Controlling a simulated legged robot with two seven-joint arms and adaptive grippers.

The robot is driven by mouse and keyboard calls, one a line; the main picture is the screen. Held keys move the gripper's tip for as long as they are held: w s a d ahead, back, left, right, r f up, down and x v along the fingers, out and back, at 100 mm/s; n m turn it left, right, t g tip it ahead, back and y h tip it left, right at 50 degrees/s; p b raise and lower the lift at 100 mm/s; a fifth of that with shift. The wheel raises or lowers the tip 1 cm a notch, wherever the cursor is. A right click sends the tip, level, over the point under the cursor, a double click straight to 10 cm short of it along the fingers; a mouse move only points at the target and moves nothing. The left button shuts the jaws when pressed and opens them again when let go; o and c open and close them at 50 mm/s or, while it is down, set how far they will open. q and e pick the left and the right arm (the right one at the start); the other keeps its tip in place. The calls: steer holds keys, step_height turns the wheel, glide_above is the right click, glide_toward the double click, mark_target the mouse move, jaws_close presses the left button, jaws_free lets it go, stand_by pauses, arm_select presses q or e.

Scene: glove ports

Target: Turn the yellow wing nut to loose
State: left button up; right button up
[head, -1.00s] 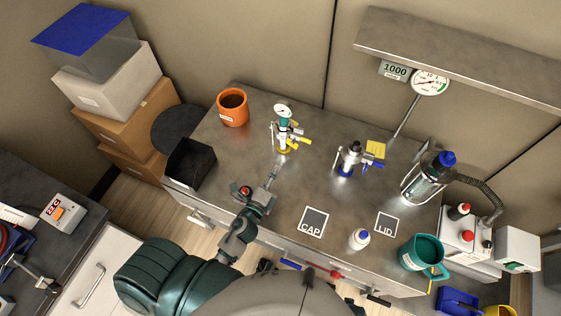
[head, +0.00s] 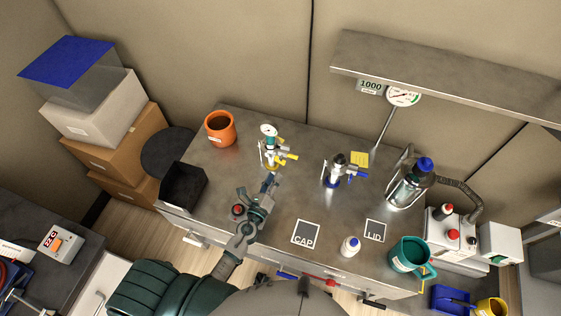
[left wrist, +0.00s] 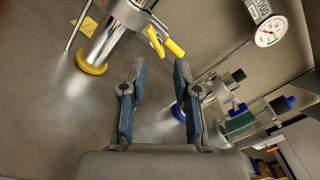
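The yellow wing nut (head: 289,156) is on the side of an upright metal fitting (head: 269,146) with a gauge on top and a yellow base ring, at the back of the bench. In the left wrist view, the wing nut (left wrist: 174,48) shows two yellow wings just beyond and above my fingertips. My left gripper (head: 268,182) is in front of the fitting, at its near side. In the left wrist view, its two blue-padded fingers (left wrist: 159,75) are apart with nothing between them. I see no contact with the wing nut. My right gripper is not in view.
A similar fitting with blue parts (head: 337,170) stands to the right. An orange pot (head: 220,128) and a black bin (head: 183,187) are to the left. A white bottle (head: 349,247), a teal mug (head: 409,256) and a glass vessel (head: 412,185) are to the right. A shelf (head: 440,75) overhangs the back.

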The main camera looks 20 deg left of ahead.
mark_target(280, 163)
arm_select(q)
steer(key=w, duration=0.6)
steer(key=shift+w+a+r, duration=0.1)
steer(key=shift+w+a, duration=0.05)
steer(key=shift+w, duration=0.1)
steer(key=shift+w+d+f, duration=0.2)
steer(key=shift+w+d, duration=0.15)
steer(key=shift+d, duration=0.1)
steer(key=shift+s+a, duration=0.1)
steer(key=shift+a, duration=0.1)
jaws_close()
steer(key=shift+s+a+r, duration=0.1)
steer(key=shift+a, duration=0.15)
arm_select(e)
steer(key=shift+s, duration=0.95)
arm_select(q)
steer(key=shift+d, duration=0.1)
